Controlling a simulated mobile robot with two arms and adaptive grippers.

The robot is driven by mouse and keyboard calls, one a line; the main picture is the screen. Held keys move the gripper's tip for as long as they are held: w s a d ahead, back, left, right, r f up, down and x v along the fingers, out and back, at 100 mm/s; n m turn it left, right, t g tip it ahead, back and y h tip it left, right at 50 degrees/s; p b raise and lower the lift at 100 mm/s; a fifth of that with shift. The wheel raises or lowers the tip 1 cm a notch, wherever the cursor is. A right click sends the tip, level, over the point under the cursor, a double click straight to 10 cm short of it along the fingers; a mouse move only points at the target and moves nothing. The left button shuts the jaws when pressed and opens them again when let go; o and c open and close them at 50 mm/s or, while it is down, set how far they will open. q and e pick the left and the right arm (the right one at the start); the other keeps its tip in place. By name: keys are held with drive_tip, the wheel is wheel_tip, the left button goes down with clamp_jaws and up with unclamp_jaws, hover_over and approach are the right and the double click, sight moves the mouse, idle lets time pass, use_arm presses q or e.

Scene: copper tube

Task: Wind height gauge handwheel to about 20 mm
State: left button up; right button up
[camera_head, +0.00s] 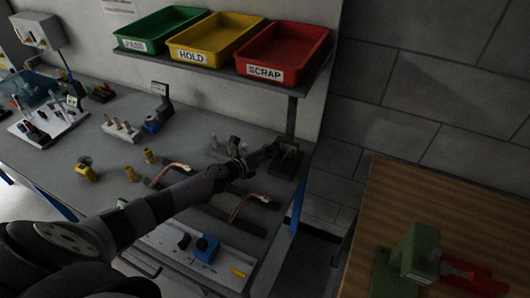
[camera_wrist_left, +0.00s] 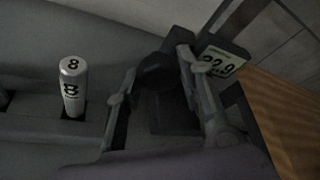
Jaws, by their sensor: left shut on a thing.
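My left gripper (camera_head: 270,152) is at the dark height gauge (camera_head: 288,160) near the right end of the grey bench. In the left wrist view its fingers (camera_wrist_left: 157,68) stand on either side of a dark round handwheel (camera_wrist_left: 158,74) and are shut on it. The gauge's pale display (camera_wrist_left: 218,63) is tilted behind the right finger. It seems to read about 22, with the last digit unclear. The gauge is small and dark in the head view, where my gripper partly covers it. My right gripper is not in view.
A silver cylinder marked 8 (camera_wrist_left: 73,85) stands left of the fingers. Bent copper tubes (camera_head: 240,207) lie on the bench. Green (camera_head: 150,47), yellow (camera_head: 190,57) and red (camera_head: 258,75) bins sit on the shelf above. A wooden bench (camera_head: 425,190) is at right.

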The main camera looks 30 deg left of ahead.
use_arm(q)
drive_tip(key=shift+c, duration=0.9)
drive_tip(key=shift+f+b, duration=0.15)
drive_tip(key=shift+b, duration=0.4)
drive_tip(key=n+b, duration=0.1)
drive_tip(key=b, duration=0.2)
drive_tip(key=n+t+h+b, duration=0.1)
drive_tip(key=n+b, duration=0.1)
drive_tip(key=n+h+b, duration=0.1)
drive_tip(key=n+b, duration=0.1)
drive_tip(key=b, duration=0.1)
drive_tip(key=shift+a+f+t+b, duration=0.1)
drive_tip(key=shift+f+t+b, duration=0.2)
drive_tip(key=shift+r+n+t+h+b, duration=0.2)
drive_tip(key=shift+n+t+h+b, duration=0.35)
drive_tip(key=shift+n+b, duration=1.2)
drive_tip(key=o, duration=1.2)
drive_tip(key=shift+c, duration=0.2)
drive_tip(key=shift+r, duration=0.1)
drive_tip(key=shift+r, duration=0.1)
